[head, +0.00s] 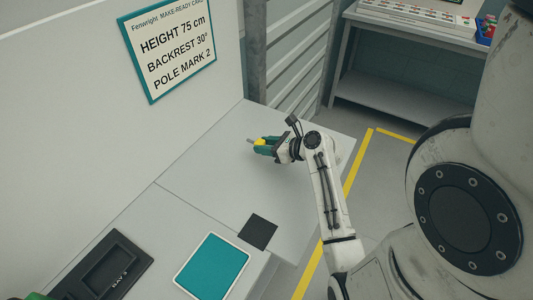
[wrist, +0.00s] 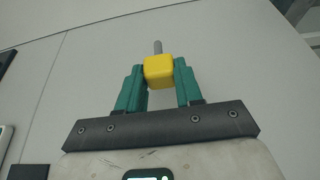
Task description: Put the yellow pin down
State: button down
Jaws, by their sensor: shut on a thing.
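The yellow pin has a yellow block head (wrist: 158,71) and a thin grey shaft (wrist: 157,46) that points away from my gripper. My gripper (wrist: 159,75) has green fingers, and they are shut on the yellow head from both sides. In the head view the yellow pin (head: 259,142) shows at the gripper's tip, over the far part of the grey worktop (head: 215,180), with its shaft pointing left. I cannot tell whether the pin touches the worktop.
A teal pad with a white border (head: 212,267) and a dark square (head: 258,232) lie on the nearer surface. A black tray (head: 104,270) is at lower left. A wall sign (head: 170,47) hangs above. The worktop around the gripper is clear.

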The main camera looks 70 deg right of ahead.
aim_at(265, 160)
jog(key=shift+f, duration=1.95)
jog(key=c, duration=0.7)
grip_release()
jog(key=shift+f, duration=0.15)
jog(key=shift+c, duration=0.2)
jog(key=shift+r, duration=0.2)
jog(key=v, duration=1.2)
jog(key=shift+f+b, duration=0.1)
jog(key=shift+b, duration=0.25)
